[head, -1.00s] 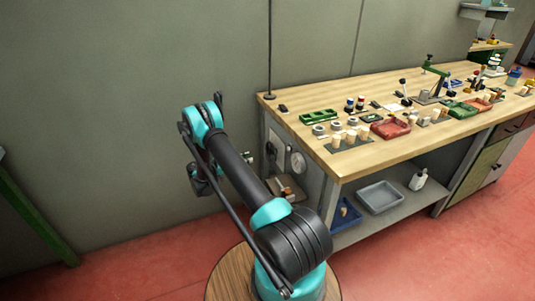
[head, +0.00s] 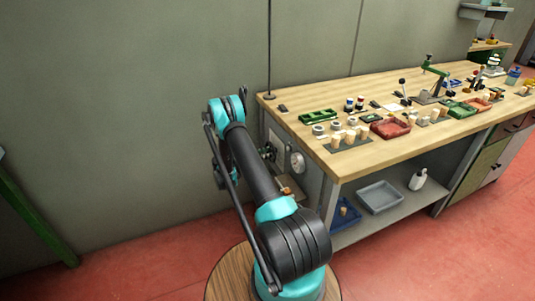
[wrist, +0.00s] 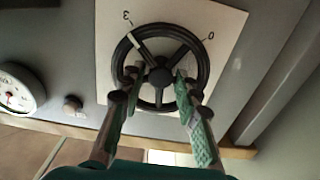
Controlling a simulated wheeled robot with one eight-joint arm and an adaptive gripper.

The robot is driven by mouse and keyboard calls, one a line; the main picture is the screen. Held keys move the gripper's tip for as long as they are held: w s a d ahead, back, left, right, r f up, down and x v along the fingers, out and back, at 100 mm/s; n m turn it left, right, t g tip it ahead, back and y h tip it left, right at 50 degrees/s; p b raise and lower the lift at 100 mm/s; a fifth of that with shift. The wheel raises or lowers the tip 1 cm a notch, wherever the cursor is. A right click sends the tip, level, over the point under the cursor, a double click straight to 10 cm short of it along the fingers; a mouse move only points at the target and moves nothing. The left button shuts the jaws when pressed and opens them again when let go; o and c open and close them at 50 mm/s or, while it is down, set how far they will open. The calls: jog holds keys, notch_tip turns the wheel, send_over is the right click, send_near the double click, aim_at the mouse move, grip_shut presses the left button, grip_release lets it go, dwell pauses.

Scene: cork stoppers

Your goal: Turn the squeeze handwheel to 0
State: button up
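The black handwheel (wrist: 160,68) has several spokes and a round hub and sits on a white plate (wrist: 113,70) in the wrist view. A "3" is printed at the plate's upper left and a "0" at its upper right. A pale mark on the wheel's upper-left rim points near the "3". My gripper (wrist: 158,79) is open in front of the wheel, one fingertip on each side of the hub. I cannot tell whether the fingertips touch the wheel. In the head view, the gripper and wheel are too small and covered to tell apart.
A round dial gauge (wrist: 17,90) and a small knob (wrist: 72,104) sit left of the wheel. The gauge also shows on the bench's end in the head view (head: 297,162). The wooden benchtop (head: 350,165) carries stoppers and trays. A wall stands behind the arm.

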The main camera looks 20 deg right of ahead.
jog(key=shift+c, duration=0.3)
grip_shut()
